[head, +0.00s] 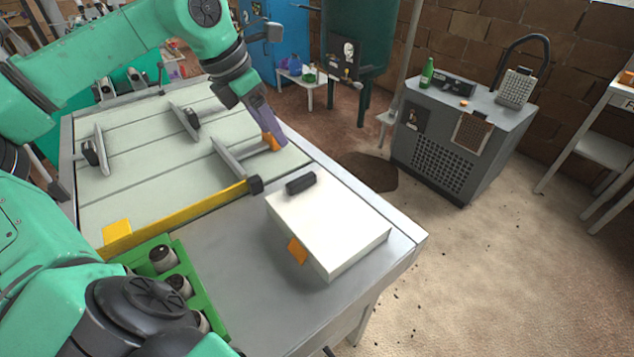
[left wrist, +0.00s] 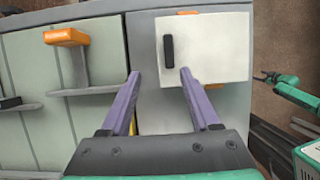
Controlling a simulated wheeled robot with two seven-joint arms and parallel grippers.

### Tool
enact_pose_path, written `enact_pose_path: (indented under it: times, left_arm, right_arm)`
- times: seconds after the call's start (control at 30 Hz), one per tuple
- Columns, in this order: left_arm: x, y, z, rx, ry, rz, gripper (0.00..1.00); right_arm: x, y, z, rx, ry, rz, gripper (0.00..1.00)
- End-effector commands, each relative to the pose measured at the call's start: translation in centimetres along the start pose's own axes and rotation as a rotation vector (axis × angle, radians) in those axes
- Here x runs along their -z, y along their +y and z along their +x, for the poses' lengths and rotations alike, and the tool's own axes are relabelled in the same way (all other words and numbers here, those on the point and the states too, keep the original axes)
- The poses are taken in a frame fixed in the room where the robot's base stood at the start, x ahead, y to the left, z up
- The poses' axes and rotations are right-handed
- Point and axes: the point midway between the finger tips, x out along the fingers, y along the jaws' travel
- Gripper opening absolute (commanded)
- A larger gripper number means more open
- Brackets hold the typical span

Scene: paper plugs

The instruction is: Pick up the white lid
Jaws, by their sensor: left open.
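The white lid (head: 322,212) is a flat, pale slab on top of a white box at the table's near right end. It has a black bar handle (head: 300,184) near one end; the lid also shows in the left wrist view (left wrist: 215,45). My left gripper (head: 268,125) hangs over the table, up and left of the lid in the head view. In the left wrist view, its purple fingers (left wrist: 158,73) are apart and empty, with the handle beyond them. What looks like my right gripper (left wrist: 268,77) is small at the right edge of that view; its jaws are unclear.
Orange tabs (head: 298,252) stick out from the box sides. Metal dividers, one with an orange knob (left wrist: 66,37), stand on the panelled table. A yellow bar (head: 190,212) and a green tray (head: 205,283) with several dark-topped cylinders lie left of the box. Bare table surrounds the box.

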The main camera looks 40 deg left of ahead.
Motion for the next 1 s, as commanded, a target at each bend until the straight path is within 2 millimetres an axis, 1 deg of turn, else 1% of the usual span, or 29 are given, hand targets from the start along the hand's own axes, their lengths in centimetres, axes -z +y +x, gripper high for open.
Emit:
enact_pose_path:
  times: [0.07,0.1,0.23,0.33,0.47,0.57,0.6,0.63,0.7,0.8,1.0]
  left_arm:
    - [0.0,-0.1,1.2,0.005,0.003,0.002,0.62]
    - [0.0,-0.2,2.1,0.005,0.003,0.003,0.62]
    - [-0.1,-0.2,5.5,0.007,0.004,0.001,0.62]
    - [-0.1,-0.1,7.6,0.006,0.003,0.0,0.62]
    - [0.0,-0.1,9.1,0.005,0.003,0.0,0.62]
    - [0.0,-0.3,10.7,0.01,0.003,-0.001,0.62]
    - [0.0,-0.4,11.4,0.01,0.002,-0.002,0.62]
    - [0.0,-0.3,12.1,0.009,-0.002,-0.001,0.62]
    - [0.0,-0.3,13.0,0.008,-0.004,0.0,0.62]
    - [0.1,-0.2,13.9,0.004,-0.002,0.0,0.62]
    - [0.2,-0.1,14.2,0.0,-0.001,0.001,0.62]
  right_arm:
    - [-0.1,0.2,-0.4,-0.003,-0.003,0.0,0.76]
    - [-0.4,0.3,-0.6,-0.004,-0.007,-0.001,0.76]
    - [-2.1,0.7,-1.9,-0.009,-0.037,0.0,0.76]
    - [-2.9,1.1,-2.7,-0.015,-0.051,-0.001,0.76]
    - [-2.3,1.3,-3.4,-0.016,-0.043,-0.001,0.76]
    - [-1.0,1.0,-4.8,-0.013,-0.024,-0.001,0.76]
    - [-0.5,0.9,-5.5,-0.011,-0.016,0.0,0.76]
    - [-0.3,0.7,-5.4,-0.009,-0.013,0.0,0.76]
    - [-0.1,0.4,-5.6,-0.004,-0.01,0.001,0.76]
    - [-0.2,0.1,-5.8,0.0,-0.012,0.002,0.76]
    - [-0.6,0.0,-5.6,0.001,-0.018,0.001,0.76]
